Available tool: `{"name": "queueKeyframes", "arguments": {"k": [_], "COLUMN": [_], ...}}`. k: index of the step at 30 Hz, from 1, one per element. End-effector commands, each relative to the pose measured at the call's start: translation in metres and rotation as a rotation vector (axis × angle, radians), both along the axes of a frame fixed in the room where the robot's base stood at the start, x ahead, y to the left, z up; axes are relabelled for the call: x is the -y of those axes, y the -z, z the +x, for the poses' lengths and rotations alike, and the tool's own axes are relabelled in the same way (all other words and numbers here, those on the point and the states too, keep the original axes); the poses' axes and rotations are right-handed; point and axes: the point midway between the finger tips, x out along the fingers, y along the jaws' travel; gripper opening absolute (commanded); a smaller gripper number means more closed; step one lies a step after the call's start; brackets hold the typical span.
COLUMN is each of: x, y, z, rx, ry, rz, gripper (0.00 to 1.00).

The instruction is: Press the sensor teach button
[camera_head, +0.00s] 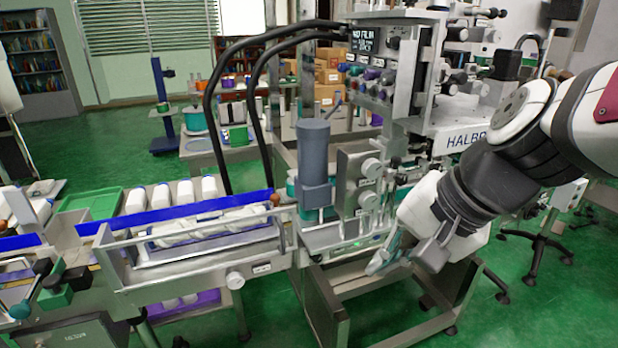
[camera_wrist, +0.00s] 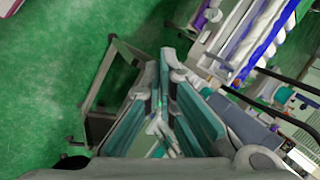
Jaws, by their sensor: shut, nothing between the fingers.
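The sleeve applicator (camera_head: 425,75) stands at centre right with a small dark display reading "NO FILM" (camera_head: 368,38) and a panel of coloured knobs and buttons (camera_head: 372,84) below it. A grey box with two round knobs (camera_head: 355,180) is mounted lower, beside a dark grey cylinder (camera_head: 314,160). I cannot make out which part is the sensor teach button. My gripper (camera_head: 377,266) points down and left, in front of the applicator's lower part, and looks apart from the knobs. Its teal fingers are shut and empty; they also fill the middle of the wrist view (camera_wrist: 167,62).
A conveyor with a blue rail (camera_head: 185,210) and white bottles runs to the left. A metal stand frame (camera_head: 330,310) is below my gripper. Black hoses (camera_head: 255,90) arch over the conveyor end. Green floor (camera_wrist: 50,80) is open on the wrist view's left.

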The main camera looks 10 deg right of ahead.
Motion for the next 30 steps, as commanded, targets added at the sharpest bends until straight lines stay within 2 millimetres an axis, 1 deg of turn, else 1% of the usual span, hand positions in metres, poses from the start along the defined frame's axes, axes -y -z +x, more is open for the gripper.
{"name": "queueKeyframes", "arguments": {"k": [1,5,6,8,9,11,12,14,15,17,18,21,24,27,30], "x": [0.001,0.008,0.012,0.02,0.027,0.039,0.048,0.064,0.076,0.095,0.107,0.137,0.162,0.18,0.189], "y": [0.016,0.04,0.048,0.061,0.07,0.086,0.096,0.114,0.126,0.145,0.159,0.189,0.215,0.233,0.242], "z": [0.022,0.071,0.086,0.109,0.123,0.144,0.158,0.178,0.19,0.206,0.215,0.234,0.244,0.25,0.252], "rx": [-0.025,-0.075,-0.091,-0.113,-0.129,-0.153,-0.168,-0.192,-0.207,-0.229,-0.244,-0.272,-0.294,-0.306,-0.313], "ry": [0.092,0.336,0.414,0.533,0.614,0.736,0.821,0.947,1.034,1.162,1.245,1.432,1.585,1.688,1.745], "rz": [0.071,0.255,0.31,0.392,0.445,0.524,0.576,0.653,0.705,0.78,0.826,0.931,1.012,1.068,1.099], "gripper": [0.0,0.0,0.0,0.0,0.0,0.0,0.0,0.0,0.0,0.0,0.0,0.0,0.0,0.0,0.0]}}
